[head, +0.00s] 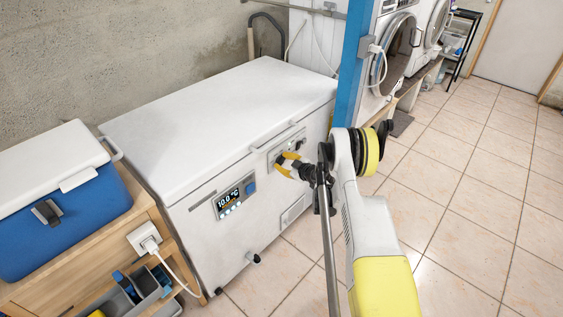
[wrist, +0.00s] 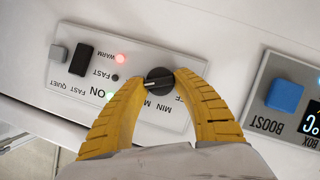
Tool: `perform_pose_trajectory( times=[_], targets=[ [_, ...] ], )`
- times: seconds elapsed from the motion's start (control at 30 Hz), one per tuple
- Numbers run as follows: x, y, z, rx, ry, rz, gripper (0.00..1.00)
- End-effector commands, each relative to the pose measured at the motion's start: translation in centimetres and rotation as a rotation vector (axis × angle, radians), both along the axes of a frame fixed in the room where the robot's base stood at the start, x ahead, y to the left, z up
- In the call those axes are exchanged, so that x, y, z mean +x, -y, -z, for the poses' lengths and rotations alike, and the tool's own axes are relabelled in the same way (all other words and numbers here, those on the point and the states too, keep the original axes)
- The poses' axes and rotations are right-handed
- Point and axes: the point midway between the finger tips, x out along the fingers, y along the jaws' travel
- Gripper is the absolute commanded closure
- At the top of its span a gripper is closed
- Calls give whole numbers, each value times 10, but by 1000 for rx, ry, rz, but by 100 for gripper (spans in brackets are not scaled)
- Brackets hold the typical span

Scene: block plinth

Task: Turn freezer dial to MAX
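The freezer dial (wrist: 160,80) is a round black knob with a pale pointer line, on a light panel that shows upside down in the wrist view. Its pointer lies toward the left of that picture. MIN is readable beside it; the label near the left finger is partly covered, so I cannot read which mark the pointer meets. My gripper (wrist: 160,78) has its yellow fingertips closed against the dial's two sides. In the head view my gripper (head: 288,165) is at the front of the white chest freezer (head: 235,112); the dial is hidden there.
The wrist view shows a lit red WARM lamp (wrist: 120,58), a black switch (wrist: 80,61) and a blue BOOST button (wrist: 284,95). A blue cooler (head: 70,205) stands on a wooden stand at left. A blue post (head: 351,65) is behind my arm. Tiled floor is free at right.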

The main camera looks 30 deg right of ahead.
Motion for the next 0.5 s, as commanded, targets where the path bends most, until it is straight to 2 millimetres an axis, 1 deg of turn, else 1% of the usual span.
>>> perform_pose_trajectory(
  times=[0.23, 0.4, 0.5],
  targets=[
    [0, 0, 0, 3, -1, 0, 96],
    [1, 1, -1, 79, -29, 0, 96],
    [1, 1, -1, 83, -30, 1, 96]
  ],
)
